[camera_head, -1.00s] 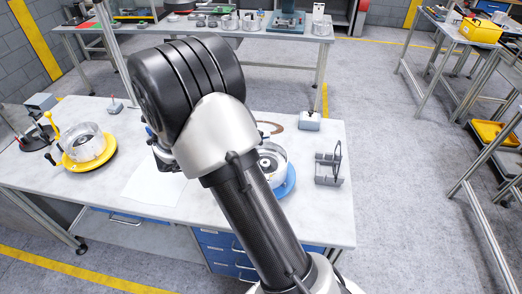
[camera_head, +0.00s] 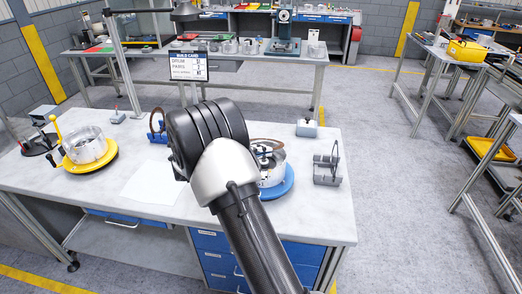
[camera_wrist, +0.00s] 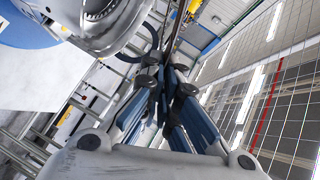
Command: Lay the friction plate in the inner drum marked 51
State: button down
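My gripper (camera_wrist: 165,75) shows in the wrist view with its fingers close together on a thin, dark brown plate seen nearly edge-on, the friction plate (camera_wrist: 177,30). In the head view my arm hides most of the gripper, and a brown curved edge shows just above the silver drum (camera_head: 270,172) on the blue turntable (camera_head: 283,189). I cannot tell whether the plate touches that drum. A metal drum also shows at the upper left of the wrist view (camera_wrist: 105,28). A second silver drum (camera_head: 85,146) stands on a yellow turntable (camera_head: 92,164). I cannot read the number 51 on either drum.
A grey rack (camera_head: 327,172) stands right of the blue turntable. A blue-based stand with a dark hoop (camera_head: 157,126) is behind my arm to the left. A white sheet (camera_head: 152,184) lies on the bench. A build card sign (camera_head: 188,67) stands behind.

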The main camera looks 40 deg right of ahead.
aim_at(261, 164)
jog(key=shift+f+b, duration=1.4)
jog(key=shift+f, duration=1)
jog(key=c, duration=1.7)
grip_release()
jog(key=shift+s+a+f, duration=0.1)
jog(key=shift+f, duration=0.2)
jog(key=shift+s+f+b, duration=0.1)
jog(key=shift+f+b, duration=0.3)
jog(key=shift+f, duration=0.05)
jog(key=p+v, duration=0.1)
jog(key=v, duration=0.5)
jog(key=shift+r, duration=0.1)
